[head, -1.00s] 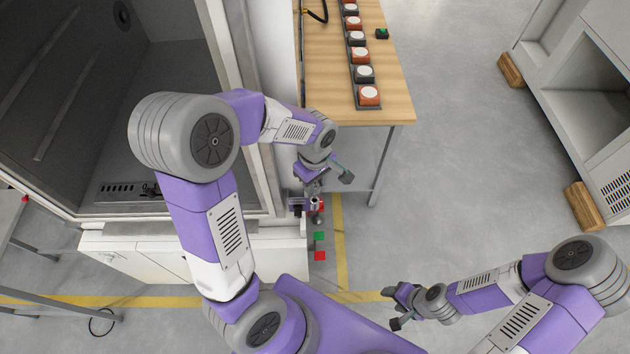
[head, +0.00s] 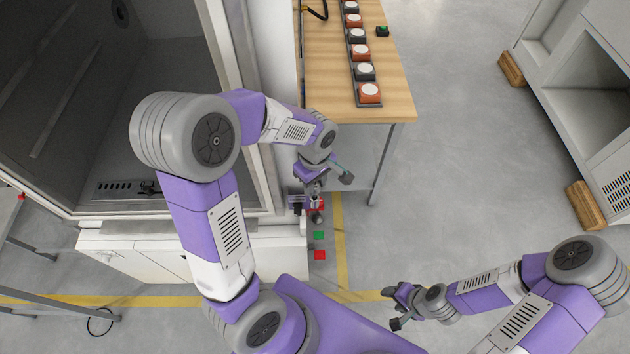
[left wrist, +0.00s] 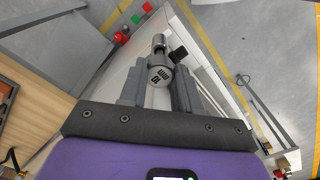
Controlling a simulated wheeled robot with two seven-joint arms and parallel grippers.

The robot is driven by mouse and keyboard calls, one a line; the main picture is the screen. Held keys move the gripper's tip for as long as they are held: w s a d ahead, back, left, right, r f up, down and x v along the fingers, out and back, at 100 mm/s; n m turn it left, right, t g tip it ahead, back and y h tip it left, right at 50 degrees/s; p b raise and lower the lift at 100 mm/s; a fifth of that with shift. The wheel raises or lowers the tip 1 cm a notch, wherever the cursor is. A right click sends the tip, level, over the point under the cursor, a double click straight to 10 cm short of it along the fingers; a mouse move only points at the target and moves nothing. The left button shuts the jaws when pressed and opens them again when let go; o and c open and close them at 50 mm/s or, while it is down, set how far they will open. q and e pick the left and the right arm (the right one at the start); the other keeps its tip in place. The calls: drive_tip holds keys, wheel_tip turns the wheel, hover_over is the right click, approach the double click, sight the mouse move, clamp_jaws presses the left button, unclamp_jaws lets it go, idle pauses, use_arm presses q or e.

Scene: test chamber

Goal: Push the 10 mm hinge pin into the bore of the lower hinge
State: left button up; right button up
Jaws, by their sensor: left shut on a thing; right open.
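My left gripper (head: 315,192) reaches down beside the chamber's front corner, at the lower right of the open doorway. In the left wrist view its fingers (left wrist: 160,92) are shut on the hinge pin (left wrist: 160,74), a grey cylinder with dark marks on its near end. A shiny metal round part (left wrist: 158,42) lies just beyond the pin, with a black block beside it. I cannot tell whether it is the hinge barrel or the pin's shaft, nor whether the pin is in the bore. My right gripper (head: 396,307) is open and empty over the floor at the lower right.
A wooden bench (head: 395,85) with a row of round buttons stands behind the left gripper. Green (head: 319,236) and red (head: 320,255) buttons sit on the chamber's side. A grey cabinet (head: 560,100) on wooden blocks stands right. Floor between is clear.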

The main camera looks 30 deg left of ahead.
use_arm(q)
drive_tip(key=shift+f+b, duration=1.65)
drive_tip(key=shift+f, duration=0.3)
drive_tip(key=o, duration=1.1)
drive_tip(key=shift+r, duration=0.15)
wheel_tip(320, 180, up, 7)
drive_tip(key=shift+r+p, duration=0.2)
drive_tip(key=shift+p, duration=0.3)
drive_tip(key=shift+f, duration=0.1)
